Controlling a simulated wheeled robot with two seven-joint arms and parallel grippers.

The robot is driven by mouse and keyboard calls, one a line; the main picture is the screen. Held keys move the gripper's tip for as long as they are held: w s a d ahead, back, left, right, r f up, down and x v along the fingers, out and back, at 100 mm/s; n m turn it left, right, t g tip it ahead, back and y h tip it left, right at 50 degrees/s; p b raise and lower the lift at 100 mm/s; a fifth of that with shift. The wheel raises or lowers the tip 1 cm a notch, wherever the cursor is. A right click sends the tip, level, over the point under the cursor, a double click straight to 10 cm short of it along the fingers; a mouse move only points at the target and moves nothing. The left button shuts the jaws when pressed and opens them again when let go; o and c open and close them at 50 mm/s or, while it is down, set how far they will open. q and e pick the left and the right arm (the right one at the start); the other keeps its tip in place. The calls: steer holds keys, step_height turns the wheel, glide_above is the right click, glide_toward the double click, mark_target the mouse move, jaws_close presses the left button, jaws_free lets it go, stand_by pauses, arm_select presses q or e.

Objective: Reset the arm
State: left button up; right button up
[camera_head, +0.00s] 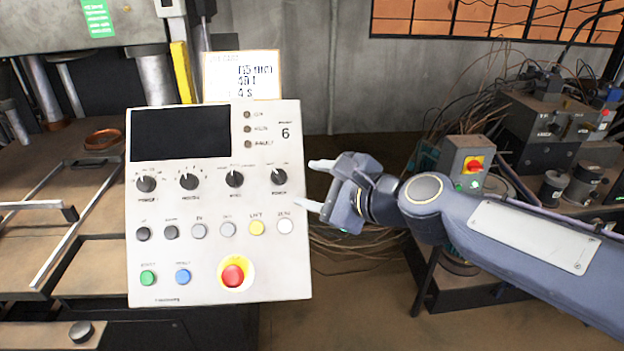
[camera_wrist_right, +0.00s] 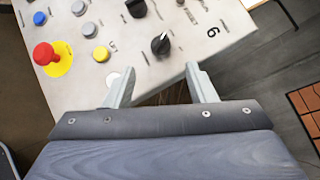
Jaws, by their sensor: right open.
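My right arm (camera_head: 520,235) reaches in from the right in the head view. Its gripper (camera_head: 312,184) is open and empty, with its fingertips close to the right edge of a white control panel (camera_head: 205,268). In the right wrist view the two spread fingers (camera_wrist_right: 160,82) point at the panel's edge, near a black knob (camera_wrist_right: 160,44) and a white button. I cannot tell whether the fingertips touch the panel. My left gripper is not in view.
The panel carries a dark screen (camera_head: 180,133), several knobs, coloured buttons and a red emergency stop (camera_head: 233,275). A press with a worktable (camera_head: 50,205) stands at the left. Cables and a box with a red switch (camera_head: 473,165) are behind my right arm.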

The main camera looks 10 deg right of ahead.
steer(key=s+d+f+n+g+h, duration=0.2)
steer(key=s+d+f+n, duration=0.5)
steer(key=s, duration=0.5)
steer(key=s+d+f+n+g+h, duration=0.3)
steer(key=s+d+f+n, duration=0.5)
steer(key=s+f+n, duration=0.2)
steer(key=shift+s+f+n+g+b, duration=0.3)
steer(key=shift+s+f+n+b, duration=0.25)
steer(key=shift+s, duration=0.35)
